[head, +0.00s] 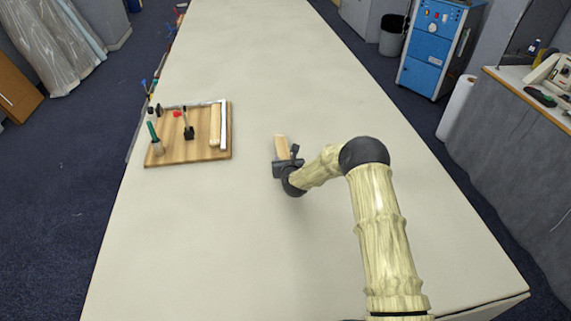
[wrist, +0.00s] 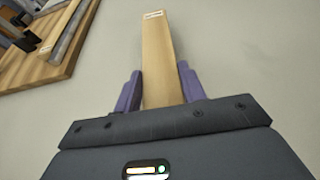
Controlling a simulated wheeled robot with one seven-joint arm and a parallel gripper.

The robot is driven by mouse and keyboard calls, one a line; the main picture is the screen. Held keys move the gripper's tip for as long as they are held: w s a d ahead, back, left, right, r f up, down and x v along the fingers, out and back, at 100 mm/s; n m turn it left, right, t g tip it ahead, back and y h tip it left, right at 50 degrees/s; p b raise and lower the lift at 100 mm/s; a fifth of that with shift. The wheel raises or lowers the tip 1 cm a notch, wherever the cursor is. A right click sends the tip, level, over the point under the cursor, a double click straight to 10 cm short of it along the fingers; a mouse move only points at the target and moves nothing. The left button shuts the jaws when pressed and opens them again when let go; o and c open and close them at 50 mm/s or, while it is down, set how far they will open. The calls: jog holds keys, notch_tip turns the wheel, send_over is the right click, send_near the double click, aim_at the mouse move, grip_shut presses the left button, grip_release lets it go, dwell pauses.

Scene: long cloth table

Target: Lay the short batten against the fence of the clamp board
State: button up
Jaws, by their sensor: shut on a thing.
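The short batten (head: 281,147), a pale wooden strip, is held in my gripper (head: 287,165), right of the clamp board. In the wrist view the batten (wrist: 160,50) runs away from my gripper (wrist: 160,78), with a purple finger on each side and a small white label near its far end. Its near end is hidden by the gripper body. The wooden clamp board (head: 180,152) lies at the left of the table. Its pale fence (head: 224,125) runs along the right side, with a strip along the back too. The board's corner (wrist: 45,72) shows top left in the wrist view.
Another, longer-looking pale batten (head: 214,126) lies on the board beside the fence. A green-handled tool (head: 153,132) and a dark clamp with a red handle (head: 188,131) stand on the board. The cloth table (head: 250,60) is clear between board and gripper and beyond.

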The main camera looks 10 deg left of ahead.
jog(key=shift+f, duration=1.1)
jog(key=shift+f, duration=0.1)
jog(key=o, duration=1.1)
jog(key=b+v, duration=0.2)
jog(key=v, duration=1)
